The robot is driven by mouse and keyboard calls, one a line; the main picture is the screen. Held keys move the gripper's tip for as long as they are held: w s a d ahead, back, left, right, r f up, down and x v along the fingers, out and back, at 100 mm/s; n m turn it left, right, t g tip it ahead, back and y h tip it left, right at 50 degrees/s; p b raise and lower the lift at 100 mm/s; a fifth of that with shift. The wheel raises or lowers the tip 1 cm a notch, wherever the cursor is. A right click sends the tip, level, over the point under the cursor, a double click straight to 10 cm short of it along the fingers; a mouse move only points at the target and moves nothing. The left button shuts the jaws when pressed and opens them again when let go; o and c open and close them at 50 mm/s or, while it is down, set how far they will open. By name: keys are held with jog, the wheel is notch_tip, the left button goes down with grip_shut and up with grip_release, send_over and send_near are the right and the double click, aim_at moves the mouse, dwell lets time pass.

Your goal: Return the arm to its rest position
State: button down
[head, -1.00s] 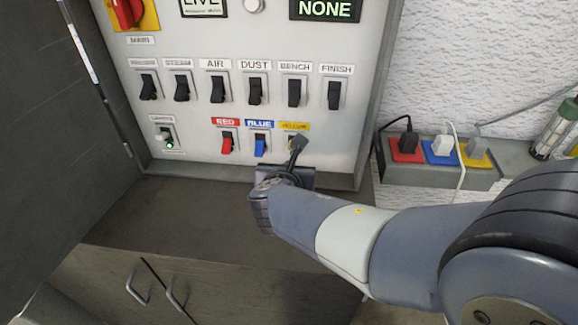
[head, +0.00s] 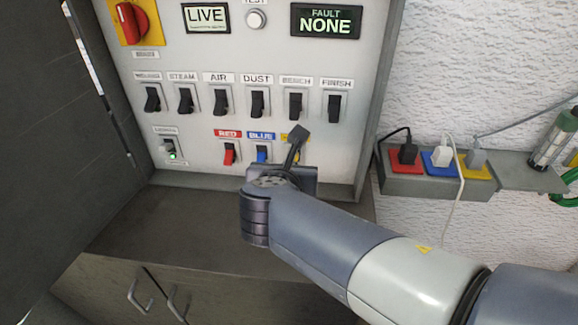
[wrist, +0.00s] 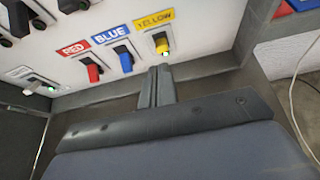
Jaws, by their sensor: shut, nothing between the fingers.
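My gripper (head: 297,146) is in front of the lower right of the grey switch panel (head: 190,72), its shut fingers pointing up toward the panel. In the wrist view the fingers (wrist: 157,85) are together and empty, just below the yellow switch (wrist: 161,43). A gap seems to show between fingertips and switch, but I cannot tell its depth. The red switch (wrist: 93,72) and blue switch (wrist: 124,59) stand to the left of it. In the head view my gripper hides most of the yellow switch and part of its label.
An open dark door (head: 45,150) stands at the left. A dark ledge (head: 150,215) runs under the panel. At the right, a grey socket strip (head: 430,186) carries plugs and cables. Black switches (head: 257,101) fill the row above; displays read LIVE (head: 206,17) and FAULT NONE (head: 325,21).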

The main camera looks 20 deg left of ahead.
jog(key=shift+f, duration=0.1)
jog(key=shift+t, duration=0.7)
jog(key=w+f+b, duration=0.1)
jog(key=f+b, duration=0.1)
jog(key=f, duration=0.1)
jog(key=w+f+b, duration=0.2)
jog(key=f, duration=0.1)
jog(key=w+a+f+b, duration=0.1)
jog(key=f+b, duration=0.2)
jog(key=shift+w+a, duration=0.1)
jog(key=shift+w, duration=0.3)
jog(key=shift+t+y, duration=0.4)
jog(key=shift+t, duration=0.4)
jog(key=w+f+b, duration=0.1)
jog(key=b, duration=0.1)
jog(key=f+b, duration=0.2)
jog(key=w+a+f+b, duration=0.1)
jog(key=b, duration=0.1)
jog(key=shift+w+f+b, duration=0.25)
jog(key=shift+w+b, duration=0.1)
jog(key=v, duration=0.8)
jog(key=shift+s+d+r, duration=0.1)
jog(key=shift+s+r, duration=0.2)
jog(key=shift+s, duration=0.05)
